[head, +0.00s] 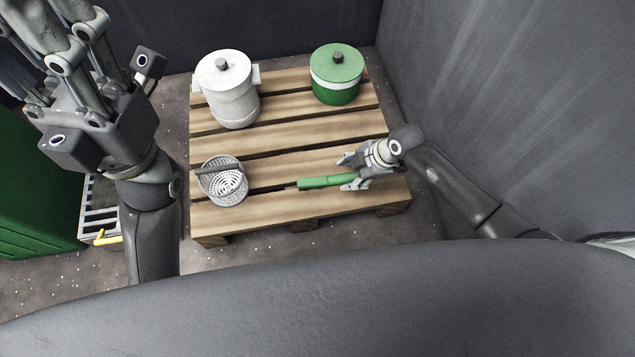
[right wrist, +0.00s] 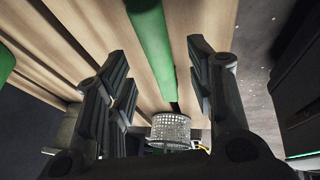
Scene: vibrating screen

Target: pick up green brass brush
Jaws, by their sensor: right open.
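The green brush (head: 322,182) lies on the wooden pallet (head: 290,210), its handle running left to right near the front. My right gripper (head: 347,172) is open at the right end of the brush. In the right wrist view, the green handle (right wrist: 150,35) shows between the two open fingers (right wrist: 160,90), with nothing clamped. Whether the fingers touch it I cannot tell. My left gripper (head: 75,70) is raised at the upper left, away from the pallet; its fingertips are not clearly seen.
A round metal basket (head: 225,190) stands just left of the brush; it also shows in the right wrist view (right wrist: 170,130). A white lidded pot (head: 232,100) and a green lidded pot (head: 335,90) stand at the back. Dark walls (head: 540,110) rise behind and to the right.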

